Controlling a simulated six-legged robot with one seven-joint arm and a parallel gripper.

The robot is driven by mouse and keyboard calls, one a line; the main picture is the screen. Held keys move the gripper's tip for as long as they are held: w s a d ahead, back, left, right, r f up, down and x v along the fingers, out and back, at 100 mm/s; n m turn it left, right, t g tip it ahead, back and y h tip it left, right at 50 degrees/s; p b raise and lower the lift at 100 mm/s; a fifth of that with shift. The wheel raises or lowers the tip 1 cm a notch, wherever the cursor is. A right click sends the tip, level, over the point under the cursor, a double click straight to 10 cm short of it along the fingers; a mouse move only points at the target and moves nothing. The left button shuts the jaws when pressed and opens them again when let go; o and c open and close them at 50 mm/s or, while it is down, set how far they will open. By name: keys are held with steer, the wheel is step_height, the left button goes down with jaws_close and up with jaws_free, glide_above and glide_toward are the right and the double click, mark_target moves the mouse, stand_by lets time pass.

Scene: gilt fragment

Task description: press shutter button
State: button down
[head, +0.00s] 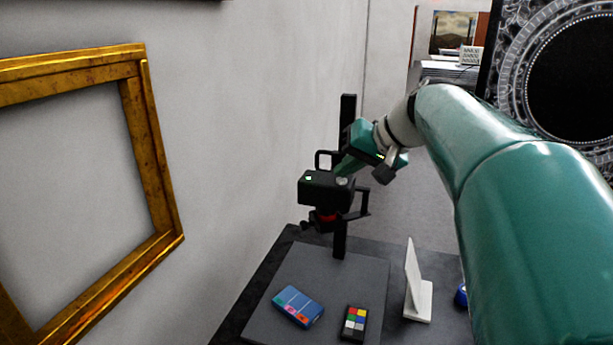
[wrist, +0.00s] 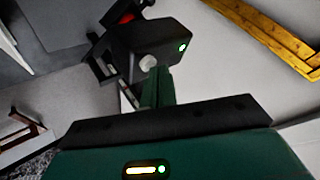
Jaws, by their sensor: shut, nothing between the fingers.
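A black camera (head: 322,193) with a red ring below its body is mounted on a black upright post. Its top has a small lit green-white light (head: 309,178) and a pale round button (head: 342,182), likely the shutter button. My gripper (head: 345,168) is shut and empty, its tip pointing down right at that button. In the wrist view, my gripper (wrist: 158,80) reaches to the edge of the camera body (wrist: 150,38), by a small grey spot (wrist: 148,62); the green light (wrist: 183,47) glows beside it. I cannot tell whether the tip touches or presses the button.
A gilt frame (head: 160,150) is on the wall at left. On the dark table (head: 262,280) lie a blue card-like box (head: 298,306) and a colour checker (head: 355,323); a white angled stand (head: 417,300) stands right of them. A black handle flanks the camera.

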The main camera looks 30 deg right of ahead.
stand_by(0.5)
steer(key=shift+r, duration=0.75)
steer(key=shift+r, duration=0.1)
step_height(320, 180, up, 5)
steer(key=shift+f, duration=0.1)
stand_by(0.5)
steer(key=s+a+f+n+g+h, duration=0.1)
steer(key=s+a+f+n, duration=0.1)
steer(key=s+a+f, duration=0.2)
steer(key=s+a+f+n+g, duration=0.1)
steer(key=s+a+f, duration=0.4)
steer(key=a+f, duration=0.5)
steer(key=s+a+f+n+g+h, duration=0.1)
steer(key=s+a+f, duration=0.4)
steer(key=f, duration=0.5)
steer(key=a+n, duration=0.1)
steer(key=a, duration=0.1)
steer(key=shift+a+f+n+h, duration=0.2)
steer(key=shift+a+n+h, duration=0.1)
